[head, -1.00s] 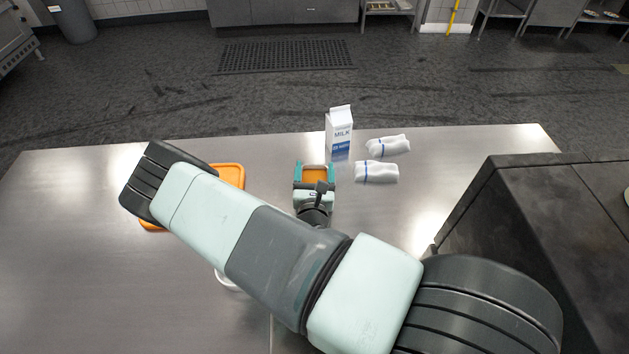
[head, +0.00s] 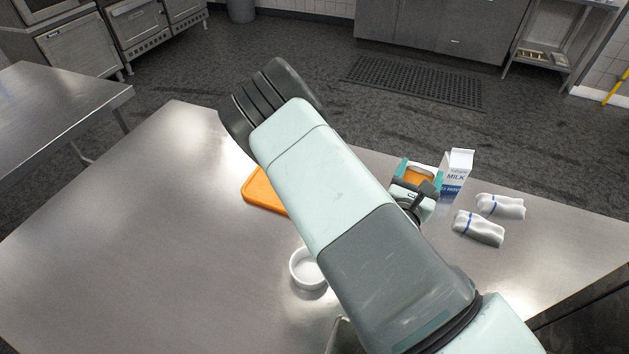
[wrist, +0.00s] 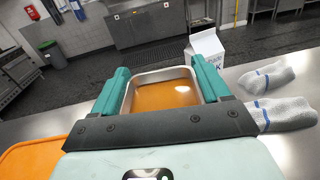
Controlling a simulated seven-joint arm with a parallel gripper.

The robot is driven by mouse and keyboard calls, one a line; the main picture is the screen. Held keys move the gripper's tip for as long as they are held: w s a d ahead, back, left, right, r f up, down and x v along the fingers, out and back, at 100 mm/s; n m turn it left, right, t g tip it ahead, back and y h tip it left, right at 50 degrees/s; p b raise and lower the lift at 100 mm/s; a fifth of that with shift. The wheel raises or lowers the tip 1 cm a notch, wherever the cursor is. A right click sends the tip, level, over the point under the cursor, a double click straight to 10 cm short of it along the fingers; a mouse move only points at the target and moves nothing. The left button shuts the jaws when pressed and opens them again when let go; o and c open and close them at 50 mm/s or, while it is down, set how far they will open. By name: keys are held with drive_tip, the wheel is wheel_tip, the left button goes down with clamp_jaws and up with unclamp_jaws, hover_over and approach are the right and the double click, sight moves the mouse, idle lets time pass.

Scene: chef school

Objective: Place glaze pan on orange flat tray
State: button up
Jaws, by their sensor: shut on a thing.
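The glaze pan is a small metal pan with orange-brown glaze in it. It shows between the teal fingers in the wrist view (wrist: 168,96) and in the head view (head: 418,177). My gripper (head: 420,172) is shut on the pan, with one finger along each side, and the pan looks about level. The orange flat tray (head: 262,190) lies on the table to the left of my gripper, partly hidden behind my arm. Its edge also shows at the lower left of the wrist view (wrist: 35,158).
A milk carton (head: 456,172) stands just right of my gripper. Two white rolled cloths with blue stripes (head: 480,228) (head: 502,206) lie further right. A white bowl (head: 308,268) stands nearer, beside my arm. The left part of the steel table (head: 150,250) is clear.

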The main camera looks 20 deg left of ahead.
drive_tip(key=a+r+n+y, duration=0.1)
drive_tip(key=a+r+y, duration=0.1)
drive_tip(key=a, duration=2.8)
drive_tip(key=shift+s+a+f, duration=0.15)
drive_tip(key=shift+f, duration=2.45)
drive_tip(key=shift+s+a+f, duration=0.1)
drive_tip(key=shift+f, duration=2.45)
drive_tip(key=o, duration=1.3)
drive_tip(key=shift+f, duration=0.15)
drive_tip(key=shift+c, duration=0.2)
drive_tip(key=s, duration=1.2)
